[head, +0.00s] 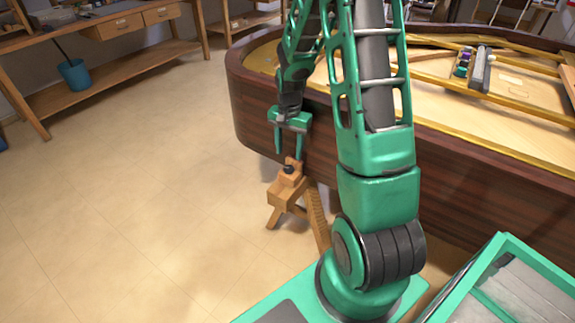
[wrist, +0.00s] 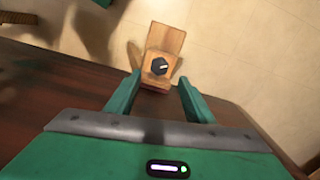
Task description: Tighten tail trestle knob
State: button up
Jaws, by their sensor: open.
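The tail trestle (head: 285,198) is a wooden stand beside the piano's curved tail. Its knob (head: 288,169) is small and black, on top of the trestle's wooden head. In the wrist view the black knob (wrist: 159,66) has a pale mark across it and sits on a wooden block of the trestle (wrist: 165,40). My gripper (head: 288,154) points down above the knob, with its two green fingers apart. In the wrist view my open gripper (wrist: 158,80) has a finger on each side, and the knob shows just beyond the gap between the tips. No contact is visible.
The dark wooden piano case (head: 262,105) stands right beside the trestle and my gripper. A workbench (head: 110,70) with a blue bucket (head: 74,75) is at the upper left. The tiled floor (head: 130,200) on the left is clear.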

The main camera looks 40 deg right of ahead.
aim_at(289, 168)
notch_tip(289, 168, down, 7)
jog(key=shift+f, duration=0.1)
dwell(0.4)
jog(key=c, duration=1)
jog(key=shift+c, duration=0.2)
jog(key=shift+m, duration=2.8)
jog(key=o, duration=1)
